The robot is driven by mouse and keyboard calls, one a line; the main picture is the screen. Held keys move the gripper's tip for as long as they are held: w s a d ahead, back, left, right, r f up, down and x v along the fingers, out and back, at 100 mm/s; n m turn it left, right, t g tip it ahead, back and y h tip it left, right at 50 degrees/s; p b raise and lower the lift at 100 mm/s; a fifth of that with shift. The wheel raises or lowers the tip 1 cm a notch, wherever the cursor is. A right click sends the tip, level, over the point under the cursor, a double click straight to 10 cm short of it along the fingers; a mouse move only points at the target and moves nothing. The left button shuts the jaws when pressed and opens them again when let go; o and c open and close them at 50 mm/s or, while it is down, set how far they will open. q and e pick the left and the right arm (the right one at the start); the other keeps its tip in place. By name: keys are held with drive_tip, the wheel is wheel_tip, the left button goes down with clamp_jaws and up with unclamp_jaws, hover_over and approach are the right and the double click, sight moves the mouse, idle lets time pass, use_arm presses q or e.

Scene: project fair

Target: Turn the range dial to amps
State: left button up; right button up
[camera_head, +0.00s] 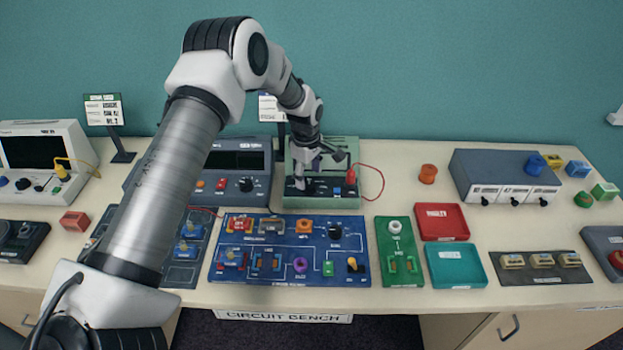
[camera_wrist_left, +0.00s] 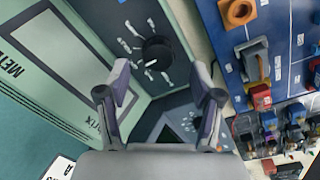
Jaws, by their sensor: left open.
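In the head view the green meter (camera_head: 347,148) stands at the back of the bench, and my left arm hides the dial. My left gripper (camera_wrist_left: 160,88) is open and empty, its two fingers spread on either side below the dial in the wrist picture, apart from it. It reaches down at the meter in the head view (camera_head: 316,176). My right gripper is not in view.
A blue circuit board (camera_head: 290,276) lies in front of the meter. A red lead (camera_head: 382,184) loops out to the meter's right. A grey instrument (camera_head: 258,160) stands left of it. An orange knob-like piece (camera_head: 428,173) stands on clear bench to the right.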

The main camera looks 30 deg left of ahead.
sight(309, 185)
use_arm(q)
drive_tip(key=f, duration=0.3)
drive_tip(key=shift+w+a+f, duration=0.15)
drive_tip(key=shift+a+f, duration=0.1)
drive_tip(key=shift+f, duration=0.1)
drive_tip(key=shift+w+f, duration=0.2)
drive_tip(key=shift+w, duration=0.05)
drive_tip(key=shift+s+d+r, duration=0.15)
drive_tip(key=shift+s+r, duration=0.15)
drive_tip(key=c, duration=0.9)
drive_tip(key=shift+c, duration=1.2)
drive_tip(key=shift+f, duration=0.1)
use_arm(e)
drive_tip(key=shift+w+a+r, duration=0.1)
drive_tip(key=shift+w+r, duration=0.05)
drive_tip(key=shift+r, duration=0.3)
